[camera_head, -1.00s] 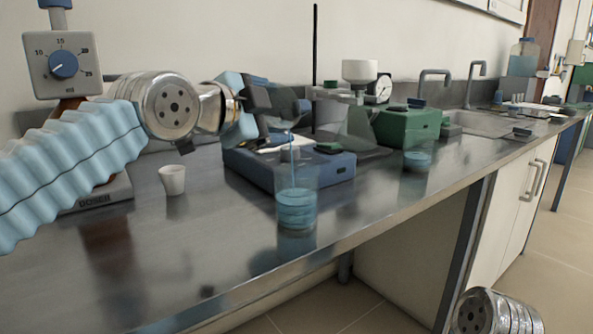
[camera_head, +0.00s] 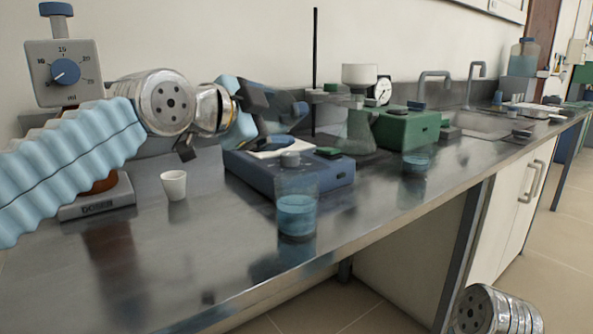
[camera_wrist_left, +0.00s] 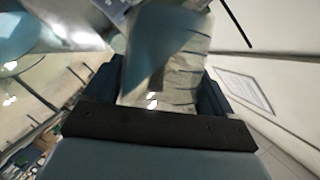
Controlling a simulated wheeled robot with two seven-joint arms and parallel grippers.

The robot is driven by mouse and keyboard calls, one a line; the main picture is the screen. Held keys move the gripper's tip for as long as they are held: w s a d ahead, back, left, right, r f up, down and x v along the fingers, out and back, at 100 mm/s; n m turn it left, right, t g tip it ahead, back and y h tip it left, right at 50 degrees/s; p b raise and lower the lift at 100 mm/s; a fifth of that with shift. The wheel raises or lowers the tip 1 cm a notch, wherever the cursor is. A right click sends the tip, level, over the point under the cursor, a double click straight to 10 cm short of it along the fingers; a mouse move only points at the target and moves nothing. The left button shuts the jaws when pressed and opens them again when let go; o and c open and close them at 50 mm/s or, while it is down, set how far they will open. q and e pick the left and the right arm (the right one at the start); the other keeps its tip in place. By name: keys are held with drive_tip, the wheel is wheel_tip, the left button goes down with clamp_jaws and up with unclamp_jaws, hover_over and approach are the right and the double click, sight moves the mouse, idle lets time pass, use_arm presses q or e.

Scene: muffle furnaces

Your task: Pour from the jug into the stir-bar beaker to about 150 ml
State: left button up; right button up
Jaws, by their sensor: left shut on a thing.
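My left gripper (camera_head: 288,112) is shut on the clear, graduated jug (camera_wrist_left: 165,70), which shows between its dark fingers in the left wrist view and holds some blue liquid. In the head view the jug is mostly hidden at the gripper, above and behind the front beaker. The front beaker (camera_head: 297,216) stands upright on the bench, partly filled with blue liquid. No stream falls into it. I cannot make out a stir bar or read its marks. A second beaker (camera_head: 416,161) with blue liquid stands farther right. My right gripper is out of view.
A blue device (camera_head: 300,178) sits behind the front beaker. A green device (camera_head: 408,130) and a flask with a white funnel (camera_head: 360,75) stand behind. A small white cup (camera_head: 174,184) and a doser (camera_head: 97,200) are at left.

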use_arm(q)
drive_tip(key=shift+w+r+n+g+p, duration=0.1)
drive_tip(key=shift+r+n+g+p, duration=0.4)
drive_tip(key=shift+p, duration=0.55)
drive_tip(key=shift+a+f+n+g+p, duration=0.1)
drive_tip(key=shift+n+g+p, duration=0.2)
drive_tip(key=shift+n+p, duration=0.4)
drive_tip(key=shift+f+h, duration=0.15)
drive_tip(key=shift+h, duration=0.15)
drive_tip(key=shift+n, duration=0.3)
